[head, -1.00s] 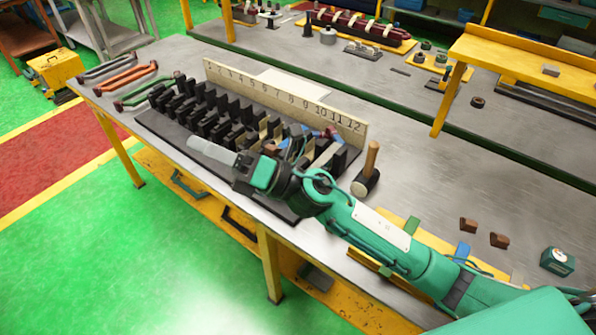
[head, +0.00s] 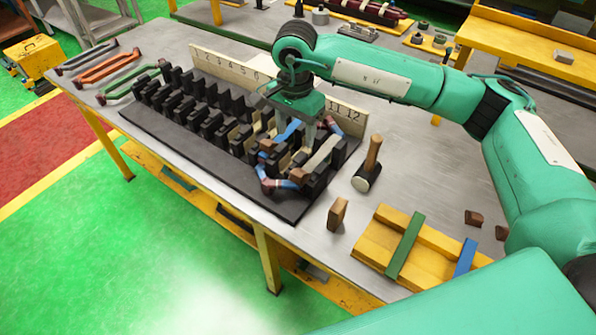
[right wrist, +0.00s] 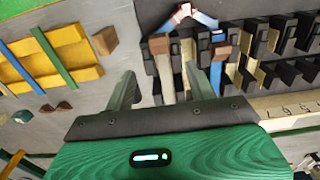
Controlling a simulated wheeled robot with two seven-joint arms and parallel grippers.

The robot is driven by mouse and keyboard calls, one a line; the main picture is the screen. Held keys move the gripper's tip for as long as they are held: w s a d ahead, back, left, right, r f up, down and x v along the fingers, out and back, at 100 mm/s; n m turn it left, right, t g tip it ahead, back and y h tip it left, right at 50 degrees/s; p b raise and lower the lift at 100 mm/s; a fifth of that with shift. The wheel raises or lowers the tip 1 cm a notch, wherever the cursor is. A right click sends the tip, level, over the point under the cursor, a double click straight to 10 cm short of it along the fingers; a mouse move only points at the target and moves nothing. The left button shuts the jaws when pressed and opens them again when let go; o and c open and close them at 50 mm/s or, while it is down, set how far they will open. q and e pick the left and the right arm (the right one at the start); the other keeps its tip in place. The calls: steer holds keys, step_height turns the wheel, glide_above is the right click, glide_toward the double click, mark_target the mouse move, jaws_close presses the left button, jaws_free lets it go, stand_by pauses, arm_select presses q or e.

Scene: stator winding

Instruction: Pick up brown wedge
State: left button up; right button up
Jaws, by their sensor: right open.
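A brown wedge (head: 337,214) stands upright on the table between the slotted black block and the yellow fixture. It also shows in the right wrist view (right wrist: 105,40), up and left of my fingers. Two smaller brown wedges (head: 473,218) (head: 502,232) lie at the right, near my arm. My right gripper (head: 296,155) is over the right end of the black block (head: 140,135), left of and beyond the standing wedge. Its two fingers are apart and hold nothing between them in the right wrist view (right wrist: 160,88). My left gripper is not in view.
A mallet (head: 367,170) lies just behind the standing wedge. The yellow fixture (head: 375,235) with green and blue bars is to its right. A numbered board (head: 215,62) runs behind the black block, and red and blue coil parts (head: 280,184) sit at its right end.

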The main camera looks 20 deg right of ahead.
steer(key=p, duration=0.3)
glide_above(296, 174)
steer(key=f, duration=0.8)
steer(key=shift+w+d, duration=0.1)
steer(key=shift+w, duration=0.1)
steer(key=f+p, duration=0.2)
steer(key=f, duration=0.2)
steer(key=shift+s+f+p, duration=0.25)
steer(key=shift+f+p, duration=0.1)
steer(key=shift+p, duration=0.05)
steer(key=shift+f, duration=0.35)
steer(key=shift+c, duration=0.5)
steer(key=c, duration=1)
